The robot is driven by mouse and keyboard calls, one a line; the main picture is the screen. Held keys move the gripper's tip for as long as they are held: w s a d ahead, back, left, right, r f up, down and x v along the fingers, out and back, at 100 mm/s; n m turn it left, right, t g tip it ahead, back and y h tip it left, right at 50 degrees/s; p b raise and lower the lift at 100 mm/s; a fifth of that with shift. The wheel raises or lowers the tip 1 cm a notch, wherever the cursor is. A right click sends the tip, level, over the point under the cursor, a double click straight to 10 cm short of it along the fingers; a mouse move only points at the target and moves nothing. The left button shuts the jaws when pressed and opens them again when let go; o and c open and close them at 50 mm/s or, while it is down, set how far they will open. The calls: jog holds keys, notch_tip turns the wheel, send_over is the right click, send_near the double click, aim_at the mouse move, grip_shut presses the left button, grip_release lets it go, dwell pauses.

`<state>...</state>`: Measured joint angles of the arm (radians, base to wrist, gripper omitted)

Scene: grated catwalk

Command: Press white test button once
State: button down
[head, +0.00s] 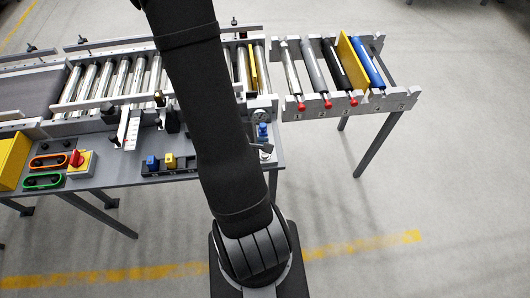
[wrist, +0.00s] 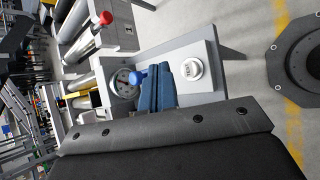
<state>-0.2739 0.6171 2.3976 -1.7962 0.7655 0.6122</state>
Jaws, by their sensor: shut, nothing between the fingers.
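The white test button (wrist: 192,69) is a round white cap on a light plate, visible in the wrist view right of centre. My gripper (wrist: 158,72) shows in the wrist view as two dark blue fingers pressed together, reaching up from the dark housing. The fingertips appear just left of the button; I cannot tell how high above the plate they are.
A rack of rollers (head: 350,75) is at right. Open floor lies in front.

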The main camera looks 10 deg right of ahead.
aim_at(262, 155)
jog(key=shift+f, duration=1.75)
jog(key=shift+f, duration=0.1)
dwell(0.7)
jog(key=shift+f, duration=0.35)
jog(key=shift+f, duration=0.8)
dwell(0.8)
jog(key=shift+r, duration=1.25)
jog(key=shift+r, duration=2.5)
jog(key=shift+f, duration=0.15)
